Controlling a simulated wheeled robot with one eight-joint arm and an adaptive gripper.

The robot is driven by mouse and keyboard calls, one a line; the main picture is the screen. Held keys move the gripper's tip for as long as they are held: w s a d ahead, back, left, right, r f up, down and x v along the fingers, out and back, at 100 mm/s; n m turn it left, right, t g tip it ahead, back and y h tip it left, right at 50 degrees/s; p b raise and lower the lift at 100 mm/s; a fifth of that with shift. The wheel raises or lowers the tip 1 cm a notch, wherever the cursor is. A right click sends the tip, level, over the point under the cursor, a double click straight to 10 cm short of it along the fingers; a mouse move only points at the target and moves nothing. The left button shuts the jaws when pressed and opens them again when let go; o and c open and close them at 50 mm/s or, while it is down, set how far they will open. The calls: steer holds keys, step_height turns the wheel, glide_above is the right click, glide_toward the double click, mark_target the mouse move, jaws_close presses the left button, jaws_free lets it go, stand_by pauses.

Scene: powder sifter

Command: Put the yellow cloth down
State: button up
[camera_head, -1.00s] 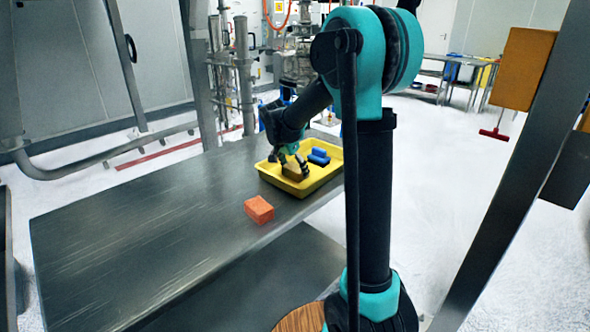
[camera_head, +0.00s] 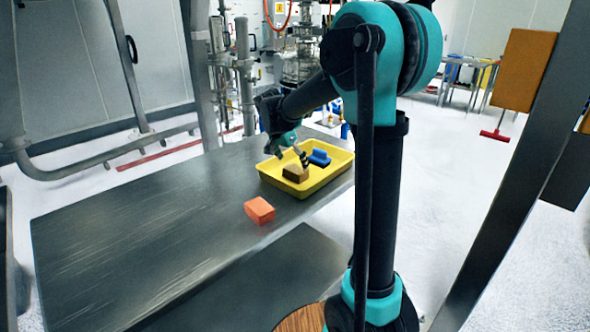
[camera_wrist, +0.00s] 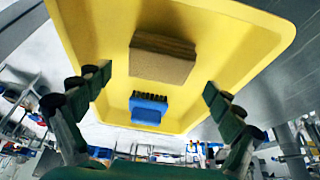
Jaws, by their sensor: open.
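My gripper (camera_head: 292,155) is above the tray, close to the cloth. In the wrist view my gripper (camera_wrist: 155,85) has its two fingers spread wide with nothing between them. A blue brush (camera_head: 319,158) lies in the tray beside the cloth; it also shows in the wrist view (camera_wrist: 147,110).
An orange block (camera_head: 259,210) sits on the table (camera_head: 150,225) in front of the tray. The left part of the table is clear. A metal post (camera_head: 510,170) stands at the right.

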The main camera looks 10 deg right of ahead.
steer(key=v, duration=0.7)
steer(key=shift+r, duration=0.35)
steer(key=shift+s+a, duration=0.1)
steer(key=shift+s, duration=0.05)
